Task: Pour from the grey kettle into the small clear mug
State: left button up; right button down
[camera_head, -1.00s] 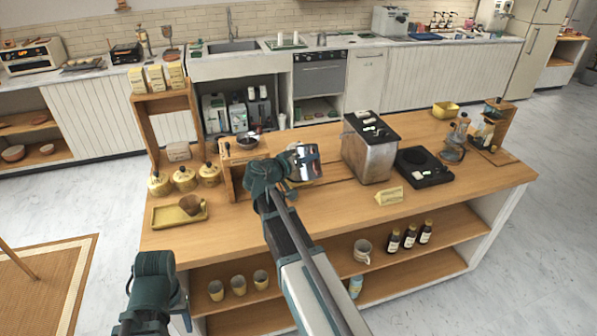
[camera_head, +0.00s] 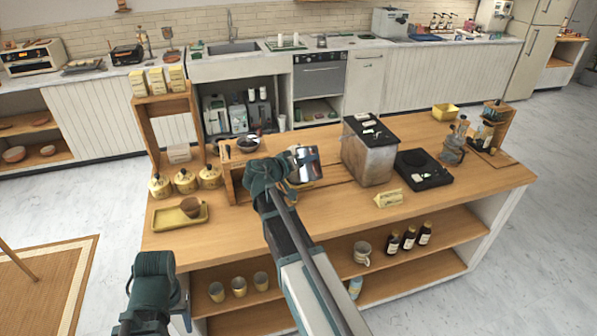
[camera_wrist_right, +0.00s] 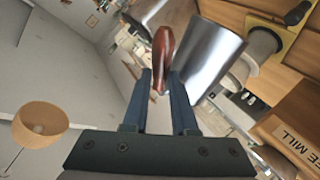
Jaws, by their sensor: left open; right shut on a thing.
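My right gripper (camera_head: 280,172) is shut on the grey kettle (camera_head: 308,165) and holds it over the middle of the wooden counter. In the right wrist view the kettle's shiny metal body (camera_wrist_right: 210,55) stands beside its red-brown handle (camera_wrist_right: 162,58), which sits between the fingers (camera_wrist_right: 160,85). The kettle looks tilted in that view. I cannot pick out the small clear mug; the kettle and my arm hide part of the counter. My left gripper (camera_head: 155,285) is open and empty, low at the front left of the counter.
A coffee mill stand with a dark bowl (camera_head: 248,143) is just behind the right gripper. Yellow canisters (camera_head: 185,180) and a yellow tray (camera_head: 180,215) are at left. The front counter is mostly clear.

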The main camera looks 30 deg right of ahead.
jog(key=shift+r, duration=0.15)
dwell(0.4)
jog(key=shift+w+r+p, duration=0.2)
jog(key=shift+r+p, duration=0.15)
jog(key=shift+p, duration=0.35)
jog(key=shift+r+n, duration=0.1)
jog(key=shift+n, duration=0.2)
jog(key=shift+w+d+r+g+p, duration=0.1)
jog(key=shift+w+r+g+p, duration=0.35)
jog(key=shift+p, duration=0.55)
jog(key=shift+s, duration=0.15)
dwell(1.4)
jog(key=shift+s+f+t+b, duration=0.25)
jog(key=shift+f+b, duration=0.25)
jog(key=shift+b, duration=0.35)
jog(key=shift+s+f+t+b, duration=0.2)
jog(key=shift+f+b, duration=0.25)
jog(key=shift+b, duration=0.35)
jog(key=shift+r, duration=0.1)
jog(key=shift+w+r+p, duration=0.2)
jog(key=shift+r+p, duration=0.15)
jog(key=shift+p, duration=0.35)
jog(key=shift+r, duration=0.1)
